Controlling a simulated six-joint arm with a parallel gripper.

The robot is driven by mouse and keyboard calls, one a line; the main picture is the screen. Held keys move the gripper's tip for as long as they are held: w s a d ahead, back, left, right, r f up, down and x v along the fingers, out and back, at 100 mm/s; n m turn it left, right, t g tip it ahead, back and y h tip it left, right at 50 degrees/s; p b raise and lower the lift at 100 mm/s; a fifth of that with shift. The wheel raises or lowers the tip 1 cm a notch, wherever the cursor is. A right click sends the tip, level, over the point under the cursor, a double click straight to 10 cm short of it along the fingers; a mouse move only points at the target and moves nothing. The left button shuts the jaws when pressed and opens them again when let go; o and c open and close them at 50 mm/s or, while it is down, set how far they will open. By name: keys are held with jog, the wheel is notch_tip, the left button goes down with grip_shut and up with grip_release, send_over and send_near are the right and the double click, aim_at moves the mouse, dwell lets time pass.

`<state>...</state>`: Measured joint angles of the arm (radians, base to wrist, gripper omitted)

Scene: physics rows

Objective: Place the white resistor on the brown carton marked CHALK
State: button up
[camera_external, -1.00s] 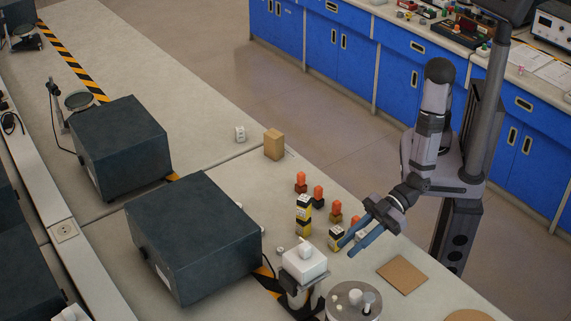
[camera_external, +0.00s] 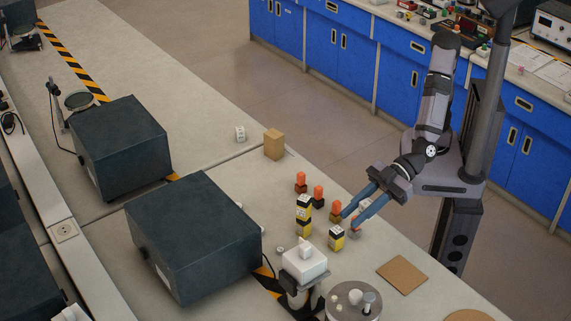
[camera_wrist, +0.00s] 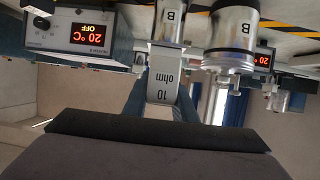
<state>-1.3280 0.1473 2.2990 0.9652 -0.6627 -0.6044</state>
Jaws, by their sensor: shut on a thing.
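My gripper (camera_external: 350,219) is over the near table, its blue fingers pointing left and down. In the wrist view it is shut on the white resistor (camera_wrist: 172,88), a pale block whose face reads "10 ohm" upside down. In the external view the resistor is small and partly hidden at the fingertips. A tan-brown carton (camera_external: 274,145) stands upright near the table's far edge, up and left of my gripper and well apart from it. Any lettering on the carton is too small to read.
Orange-topped pieces (camera_external: 318,195) and yellow-black pieces (camera_external: 303,214) stand between my gripper and the carton. A white block device (camera_external: 304,262) and a round grey stand (camera_external: 354,300) are nearer. A large dark box (camera_external: 195,235) is left. A flat brown board (camera_external: 402,275) lies right.

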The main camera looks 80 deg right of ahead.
notch_tip(320, 180, up, 5)
jog(key=w+d+r+m+t+h, duration=0.1)
jog(key=w+d+r+m+h, duration=0.1)
jog(key=w+d, duration=0.9)
jog(key=w+d+r+m+t+h, duration=0.15)
jog(key=w+d, duration=0.55)
jog(key=w, duration=0.7)
jog(key=m+h, duration=0.5)
jog(key=h, duration=0.1)
send_over(274, 145)
jog(key=w+d, duration=0.3)
jog(key=w, duration=0.1)
notch_tip(274, 145, down, 4)
notch_tip(274, 145, down, 14)
jog(key=t, duration=0.1)
jog(key=shift+d+f, duration=0.15)
jog(key=shift+f, duration=0.1)
jog(key=shift+f, duration=0.15)
